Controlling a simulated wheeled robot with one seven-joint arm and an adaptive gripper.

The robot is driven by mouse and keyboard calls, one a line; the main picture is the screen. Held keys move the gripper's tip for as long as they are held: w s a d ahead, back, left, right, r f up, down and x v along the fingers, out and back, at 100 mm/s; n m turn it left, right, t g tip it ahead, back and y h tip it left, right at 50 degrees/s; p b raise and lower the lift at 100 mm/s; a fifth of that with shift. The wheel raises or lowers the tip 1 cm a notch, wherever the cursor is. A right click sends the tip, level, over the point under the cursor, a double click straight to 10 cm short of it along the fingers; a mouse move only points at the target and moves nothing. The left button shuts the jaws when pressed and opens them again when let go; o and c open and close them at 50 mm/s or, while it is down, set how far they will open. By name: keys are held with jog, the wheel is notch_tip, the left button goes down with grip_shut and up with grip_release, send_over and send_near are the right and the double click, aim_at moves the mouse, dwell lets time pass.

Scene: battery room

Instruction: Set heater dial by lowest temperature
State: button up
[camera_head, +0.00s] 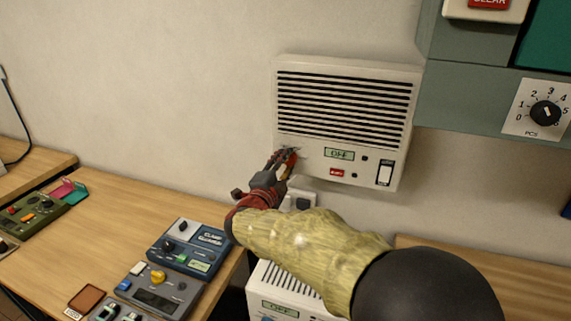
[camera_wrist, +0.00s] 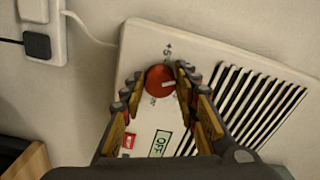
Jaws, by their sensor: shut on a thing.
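A white wall heater (camera_head: 345,115) with dark louvres is mounted on the wall in the head view; it also fills much of the wrist view (camera_wrist: 215,60). Its small display (camera_head: 339,154) reads OFF and shows in the wrist view (camera_wrist: 160,143) too. A round red dial (camera_wrist: 160,80) with a pale pointer line sits on the heater front, with small printed marks around it. My gripper (camera_head: 287,158) is at the heater's lower left. In the wrist view its fingers (camera_wrist: 158,90) are shut on the red dial, one on each side. The gripper hides the dial in the head view.
A white rocker switch (camera_head: 384,174) and a red label (camera_head: 337,172) are on the heater. A wall socket (camera_head: 300,200) is below it. A numbered black knob (camera_head: 545,113) is on a panel at right. Several devices, including a blue unit (camera_head: 190,248), stand on the left bench.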

jog(key=o, duration=1.2)
jog(key=shift+c, duration=0.2)
jog(key=v, duration=1.2)
jog(key=shift+f, duration=0.1)
